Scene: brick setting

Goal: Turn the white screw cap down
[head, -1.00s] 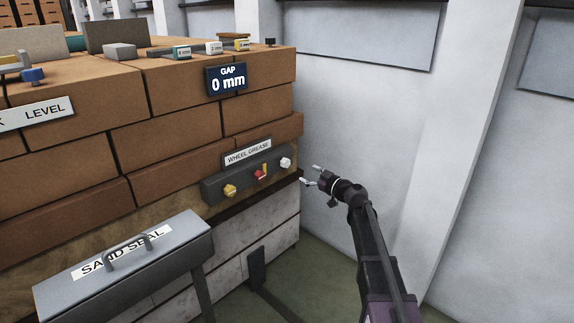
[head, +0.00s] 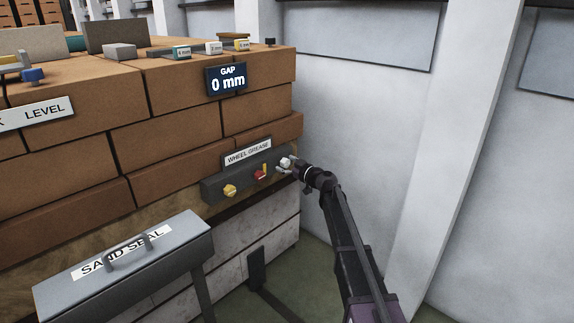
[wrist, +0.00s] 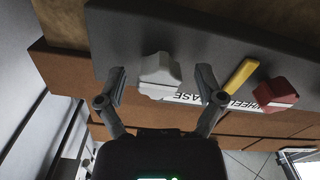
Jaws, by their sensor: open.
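The white screw cap (head: 285,162) is at the right end of the grey wheel grease panel (head: 212,190) on the brick face. My gripper (head: 286,169) is at the cap in the head view, partly overlapping it. In the wrist view the white cap (wrist: 160,72) sits between the two open fingers of my gripper (wrist: 163,86), with a visible gap on each side. I cannot tell how deep the fingertips reach along the cap.
A red knob (wrist: 278,94) with a yellow lever (wrist: 241,75) is beside the right finger in the wrist view. A yellow knob (head: 230,190) is farther left on the panel. A grey sand seal box (head: 125,262) stands lower left.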

